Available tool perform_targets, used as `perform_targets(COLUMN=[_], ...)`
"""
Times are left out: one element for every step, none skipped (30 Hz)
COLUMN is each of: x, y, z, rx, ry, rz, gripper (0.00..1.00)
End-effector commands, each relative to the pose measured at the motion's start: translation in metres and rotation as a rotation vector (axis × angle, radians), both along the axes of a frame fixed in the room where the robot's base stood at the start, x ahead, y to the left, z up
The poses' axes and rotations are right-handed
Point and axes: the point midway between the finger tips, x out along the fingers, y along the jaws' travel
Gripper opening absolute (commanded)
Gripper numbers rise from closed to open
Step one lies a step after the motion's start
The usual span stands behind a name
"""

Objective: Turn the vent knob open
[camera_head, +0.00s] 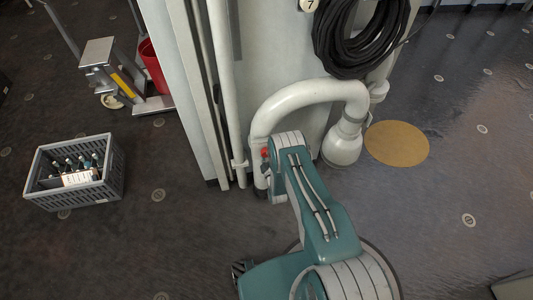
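I see no vent knob that I can make out for certain. A small red part (265,153) shows beside the left edge of my teal arm link, against the white pipe; it is too small and partly covered to tell what it is. A thick white pipe (308,93) arches in front of the pale column, and its right end bends down to a wide white fitting (343,146) near the floor. My arm reaches up from the bottom of the view toward the pipe's left leg. My gripper is not visible; my arm link covers the area there.
A black hose coil (352,35) hangs on the column below a number 7 tag (308,5). A grey crate (42,197) with bottles stands on the floor at left. A cart (110,72) and red bucket (153,66) stand behind it. The floor at right is clear around a tan disc (397,144).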

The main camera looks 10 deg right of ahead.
Motion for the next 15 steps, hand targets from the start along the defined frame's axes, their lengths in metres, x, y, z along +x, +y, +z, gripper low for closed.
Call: perform_targets(x=[0.0004,0.0004,0.0005,0.0005,0.0006,0.0006,0.0006,0.0006,0.0005,0.0005,0.0005,0.0005,0.0005,0.0004,0.0004], y=[0.0012,0.0013,0.0014,0.0014,0.0015,0.0016,0.0017,0.0017,0.0018,0.0019,0.0019,0.0019,0.0020,0.0020,0.0021], z=[-0.0007,-0.0009,-0.0011,-0.0012,-0.0014,-0.0016,-0.0016,-0.0017,-0.0018,-0.0019,-0.0019,-0.0020,-0.0020,-0.0021,-0.0022], rx=[0.000,0.000,0.000,0.000,0.000,0.002,0.004,0.007,0.013,0.019,0.026,0.038,0.049,0.062,0.082], ry=[0.004,0.004,0.004,0.004,0.005,0.005,0.005,0.006,0.007,0.007,0.007,0.007,0.007,0.007,0.007], rz=[0.004,0.004,0.004,0.004,0.005,0.005,0.005,0.005,0.004,0.004,0.005,0.005,0.005,0.005,0.005], gripper=[0.22,0.22,0.22,0.22,0.22,0.22,0.22,0.22,0.22,0.22,0.22,0.22,0.22,0.22,0.22])
